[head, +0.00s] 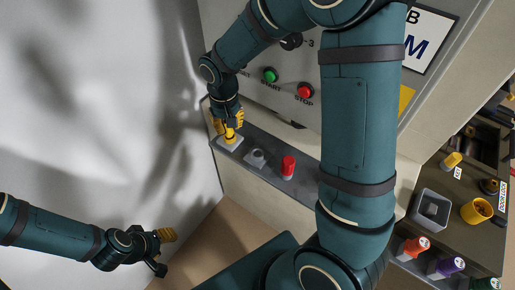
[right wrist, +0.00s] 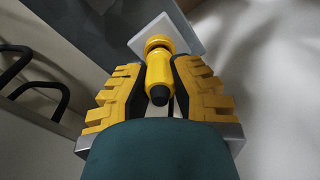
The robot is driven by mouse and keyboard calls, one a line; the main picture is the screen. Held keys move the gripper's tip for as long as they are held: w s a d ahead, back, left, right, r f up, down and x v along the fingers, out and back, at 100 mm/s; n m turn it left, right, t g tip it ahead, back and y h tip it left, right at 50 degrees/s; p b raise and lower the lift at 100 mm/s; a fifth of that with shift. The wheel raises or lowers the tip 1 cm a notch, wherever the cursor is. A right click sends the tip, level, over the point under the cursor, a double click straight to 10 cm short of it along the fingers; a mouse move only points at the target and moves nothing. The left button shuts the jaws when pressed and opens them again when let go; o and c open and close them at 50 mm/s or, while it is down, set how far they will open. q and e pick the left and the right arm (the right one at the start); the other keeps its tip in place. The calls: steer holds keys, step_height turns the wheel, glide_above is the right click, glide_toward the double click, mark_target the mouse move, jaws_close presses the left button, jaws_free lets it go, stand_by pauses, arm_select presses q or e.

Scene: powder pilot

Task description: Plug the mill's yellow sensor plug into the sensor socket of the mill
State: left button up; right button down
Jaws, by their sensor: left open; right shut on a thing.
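The yellow sensor plug (head: 230,139) stands at a pale square plate (head: 234,147) on the left end of the mill's grey ledge (head: 262,172). My right gripper (head: 229,128) is above it, shut around its body. In the right wrist view the plug (right wrist: 158,72) sits between the fingers of my right gripper (right wrist: 160,80), its dark end toward the camera and its wider yellow collar at the plate (right wrist: 185,25). I cannot tell whether the plug is seated in the plate; its lower end is hidden. My left gripper (head: 163,252) is open and empty, low on the left.
A grey round fitting (head: 256,158) and a red piece (head: 288,167) stand farther right on the ledge. Green (head: 270,75) and red (head: 305,92) buttons are on the panel above. A side bench at right holds a grey bin (head: 431,210) and a yellow cup (head: 476,211).

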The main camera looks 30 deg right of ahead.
steer(key=shift+f+b, duration=0.4)
steer(key=shift+f, duration=0.25)
stand_by(0.3)
steer(key=c, duration=0.9)
jaws_free()
steer(key=shift+c, duration=1.4)
steer(key=shift+r, duration=0.1)
steer(key=shift+r+p, duration=2.65)
steer(key=shift+r, duration=0.85)
steer(key=shift+f, duration=0.1)
